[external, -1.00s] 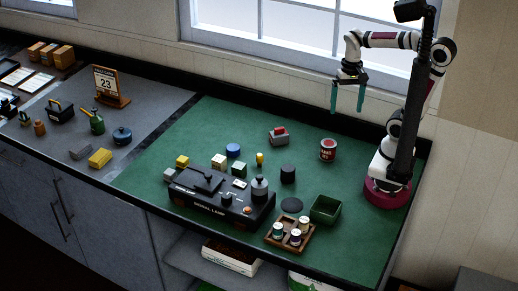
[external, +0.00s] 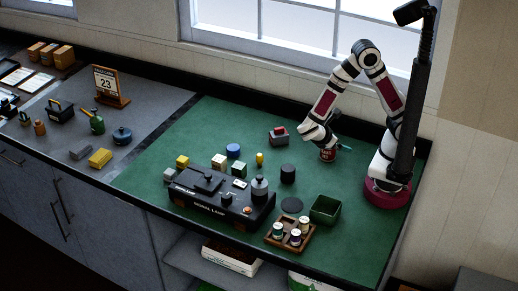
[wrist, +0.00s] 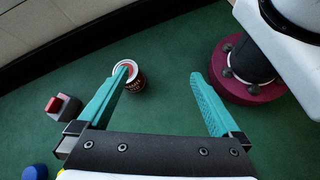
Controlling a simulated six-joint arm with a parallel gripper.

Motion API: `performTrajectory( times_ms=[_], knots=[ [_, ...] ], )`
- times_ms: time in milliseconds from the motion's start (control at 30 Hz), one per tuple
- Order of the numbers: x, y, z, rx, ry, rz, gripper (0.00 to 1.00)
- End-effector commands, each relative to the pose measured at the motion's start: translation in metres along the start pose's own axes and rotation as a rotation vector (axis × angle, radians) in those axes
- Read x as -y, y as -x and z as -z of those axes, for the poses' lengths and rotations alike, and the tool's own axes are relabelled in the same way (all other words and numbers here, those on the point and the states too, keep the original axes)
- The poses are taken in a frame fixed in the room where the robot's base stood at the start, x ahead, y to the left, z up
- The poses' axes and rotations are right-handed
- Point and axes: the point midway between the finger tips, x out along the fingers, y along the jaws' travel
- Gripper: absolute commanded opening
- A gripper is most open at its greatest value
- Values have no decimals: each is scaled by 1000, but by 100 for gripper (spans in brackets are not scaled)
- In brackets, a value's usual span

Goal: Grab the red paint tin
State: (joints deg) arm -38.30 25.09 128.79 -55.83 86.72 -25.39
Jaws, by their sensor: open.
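The red paint tin (external: 327,155) stands upright on the green mat near the back wall, partly covered by my arm in the external view. In the wrist view the tin (wrist: 136,83) shows a red and white label and a pale rim. It is partly behind the left teal finger. My gripper (wrist: 160,80) is open and empty, with its fingers spread wide. The tin lies at the left finger, not centred between the two. In the external view one teal fingertip (external: 345,148) shows just right of the tin; the rest of the gripper is hidden by the wrist.
A grey block with a red top (external: 278,136) stands left of the tin, and a dark cylinder (external: 288,174) in front. A green open bin (external: 325,210) and a wooden tray of small jars (external: 271,239) are nearer the front edge.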

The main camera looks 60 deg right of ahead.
Motion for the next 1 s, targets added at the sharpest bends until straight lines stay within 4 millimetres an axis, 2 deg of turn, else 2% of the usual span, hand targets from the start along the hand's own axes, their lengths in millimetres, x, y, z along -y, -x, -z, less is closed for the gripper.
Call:
performTrajectory(
  times_ms=[33,100,233,333,500,600,767,900,1000],
  knots=[
    [-2,-1,20,69,154,-119,100],
    [-6,0,44,142,325,-259,100],
    [-8,0,68,217,485,-393,100],
    [-15,-13,70,232,510,-411,100],
    [-36,-59,63,231,506,-404,100],
    [-46,-80,61,229,505,-404,100],
    [-54,-99,60,227,504,-406,100],
    [-60,-127,62,228,504,-402,100],
    [-68,-140,60,227,501,-404,100]
  ],
)
